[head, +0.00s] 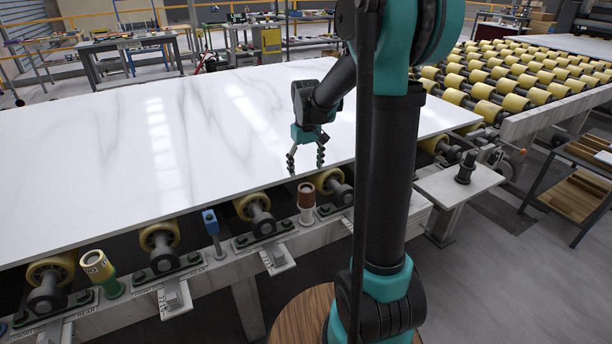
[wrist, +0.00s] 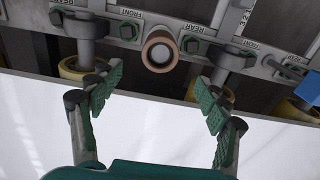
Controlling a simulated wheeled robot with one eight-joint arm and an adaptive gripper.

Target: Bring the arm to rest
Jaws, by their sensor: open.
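My gripper (head: 306,160) is open, with nothing between its fingers. In the head view it hangs low over the front edge of the white marble slab (head: 150,135), fingers pointing down. In the wrist view my gripper (wrist: 152,108) shows two green padded fingers spread wide apart, with the slab (wrist: 150,140) beneath them. A brown cylinder with a pale centre (wrist: 159,52) stands on the frame ahead of the fingers, apart from them. It also shows in the head view (head: 306,196). Part of the slab is hidden behind my arm.
Yellow rollers (head: 258,206) line the conveyor's front edge. A blue post (head: 211,222) and a green and yellow cylinder (head: 100,268) stand along the frame. A small plate with a dark knob (head: 465,167) is at the right. Open floor lies at the lower right.

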